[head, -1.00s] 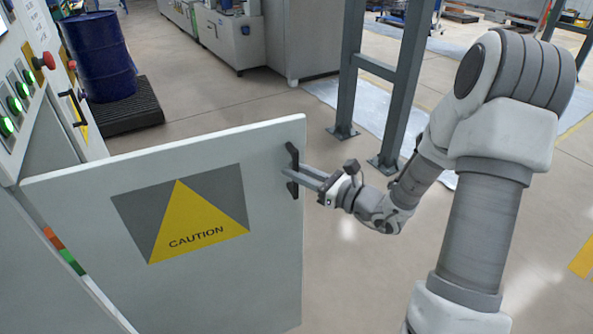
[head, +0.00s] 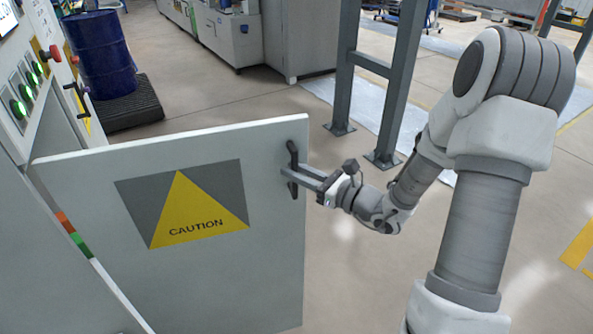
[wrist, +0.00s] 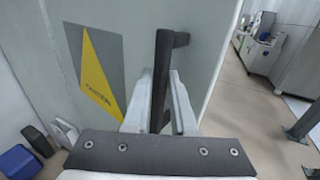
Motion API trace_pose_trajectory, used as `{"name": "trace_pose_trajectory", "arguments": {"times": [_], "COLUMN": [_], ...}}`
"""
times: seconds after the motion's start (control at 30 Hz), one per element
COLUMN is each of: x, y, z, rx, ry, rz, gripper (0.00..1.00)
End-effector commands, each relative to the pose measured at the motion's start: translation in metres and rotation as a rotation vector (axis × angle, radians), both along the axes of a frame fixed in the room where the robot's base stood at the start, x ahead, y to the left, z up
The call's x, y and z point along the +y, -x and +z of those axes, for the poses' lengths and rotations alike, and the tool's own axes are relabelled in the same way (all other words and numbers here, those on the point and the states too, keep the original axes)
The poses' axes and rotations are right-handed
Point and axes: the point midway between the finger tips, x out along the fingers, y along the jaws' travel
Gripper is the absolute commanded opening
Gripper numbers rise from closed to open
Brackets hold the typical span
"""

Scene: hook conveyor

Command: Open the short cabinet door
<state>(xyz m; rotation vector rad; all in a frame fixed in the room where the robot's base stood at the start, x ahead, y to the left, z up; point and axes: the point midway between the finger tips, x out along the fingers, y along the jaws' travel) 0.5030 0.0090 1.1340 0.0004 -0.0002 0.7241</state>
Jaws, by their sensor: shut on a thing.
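The short cabinet door (head: 215,270) is a light grey panel with a grey and yellow CAUTION sign (head: 185,204). It stands swung out from the cabinet (head: 50,225), wide open. Its black vertical handle (head: 292,167) is near the right edge. My gripper (head: 298,178) reaches it from the right and is shut on the handle. In the wrist view the handle (wrist: 160,75) stands between the two fingers, with the door panel (wrist: 205,30) behind it. The inside of the cabinet is hidden by the door.
A control panel with green buttons (head: 30,90) is at the left. A blue barrel (head: 100,55) stands on a black pallet (head: 125,112) behind the door. A grey metal post frame (head: 385,110) stands behind my arm. Floor right of the door is open.

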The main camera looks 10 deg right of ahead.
Motion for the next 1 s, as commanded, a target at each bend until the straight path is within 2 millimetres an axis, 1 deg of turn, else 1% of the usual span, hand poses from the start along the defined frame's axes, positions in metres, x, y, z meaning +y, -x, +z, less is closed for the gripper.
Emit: {"name": "trace_pose_trajectory", "arguments": {"times": [0.03, 0.4, 0.43, 0.5, 0.57, 0.87, 1.0], "x": [0.005, 0.006, 0.006, 0.006, 0.005, 0.000, -0.012], "y": [0.002, 0.002, 0.002, 0.002, 0.001, 0.002, 0.013], "z": [0.000, 0.000, 0.000, 0.000, 0.000, 0.000, -0.001], "rx": [0.001, 0.001, 0.001, 0.001, 0.001, 0.000, 0.000], "ry": [-0.004, -0.006, -0.006, -0.004, -0.004, -0.001, 0.000], "rz": [0.013, 0.014, 0.014, 0.013, 0.012, 0.003, 0.000], "gripper": [0.00, 0.00, 0.26, 0.38, 0.47, 0.47, 0.47]}}
